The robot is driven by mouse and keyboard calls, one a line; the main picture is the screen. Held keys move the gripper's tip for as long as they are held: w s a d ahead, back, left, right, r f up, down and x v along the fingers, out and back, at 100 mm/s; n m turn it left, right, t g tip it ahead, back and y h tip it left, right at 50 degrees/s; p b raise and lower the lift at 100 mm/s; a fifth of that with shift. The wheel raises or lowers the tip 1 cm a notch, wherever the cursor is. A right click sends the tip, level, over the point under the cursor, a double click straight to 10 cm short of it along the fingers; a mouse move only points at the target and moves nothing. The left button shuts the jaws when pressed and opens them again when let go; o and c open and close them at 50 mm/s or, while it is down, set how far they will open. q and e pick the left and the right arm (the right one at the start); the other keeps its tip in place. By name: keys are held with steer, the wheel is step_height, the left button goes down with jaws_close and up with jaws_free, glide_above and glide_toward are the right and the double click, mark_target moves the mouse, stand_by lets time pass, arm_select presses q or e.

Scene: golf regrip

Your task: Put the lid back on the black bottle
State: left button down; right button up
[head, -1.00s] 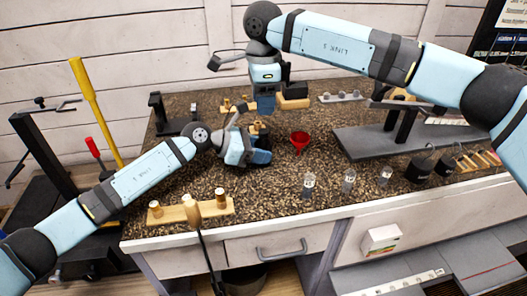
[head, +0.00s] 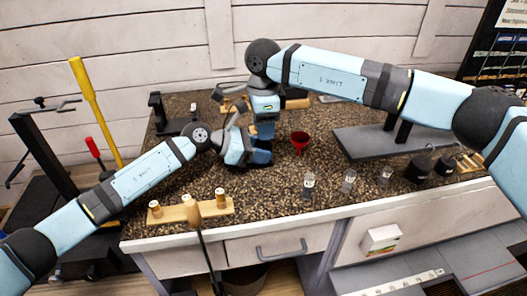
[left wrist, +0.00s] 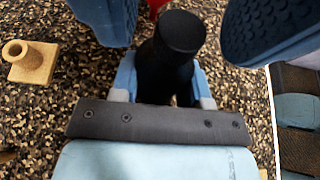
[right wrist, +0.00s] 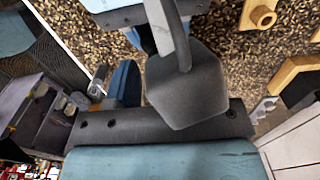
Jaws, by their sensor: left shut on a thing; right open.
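The black bottle (left wrist: 166,68) stands upright between my left gripper's fingers in the left wrist view. A wide, round black top (left wrist: 183,33), looking like the lid, sits over its neck; I cannot tell how firmly it is seated. My left gripper (left wrist: 164,85), low over the bench in the head view (head: 259,156), is shut on the bottle's body. My right gripper (head: 265,128) is directly above it. Its blue fingers are open, one on each side of the black top, with gaps. In the head view the grippers mostly hide the bottle.
A red funnel (head: 300,141) stands close to the right of the grippers. Small glass vials (head: 309,183) line the bench front. A wooden peg holder (head: 190,213) is at the front left. A grey stand (head: 375,140) and black weights (head: 418,168) are to the right.

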steer(key=shift+f, duration=0.55)
jaws_close()
steer(key=m, duration=0.6)
steer(key=shift+o, duration=0.4)
jaws_free()
